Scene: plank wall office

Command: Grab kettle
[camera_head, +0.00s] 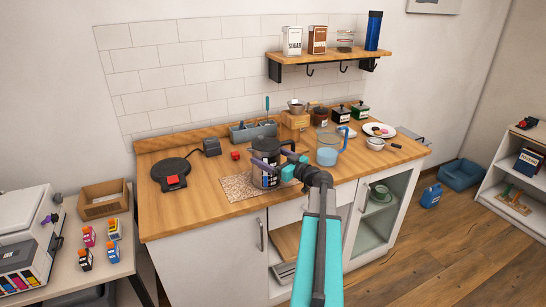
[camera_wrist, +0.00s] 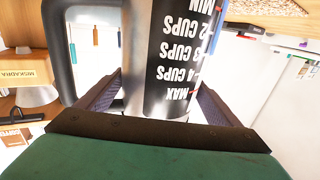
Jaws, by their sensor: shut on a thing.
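The kettle (camera_head: 268,178) is dark and grey with a black handle, and stands upright at the speckled mat on the wooden counter. I cannot tell whether its bottom touches the mat. In the wrist view the kettle (camera_wrist: 172,60) fills the middle, upside down, with MAX, CUPS and MIN marks and its handle at the left. My gripper (camera_head: 272,165) is shut on the kettle's body. In the wrist view my gripper (camera_wrist: 155,100) has one finger on each side of it.
The speckled mat (camera_head: 233,189) lies under and left of the kettle. A black round base (camera_head: 173,169) with a red switch is further left. A clear jug (camera_head: 328,147) with blue liquid stands close at right. A grey caddy (camera_head: 250,133) is behind. The front-left counter is clear.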

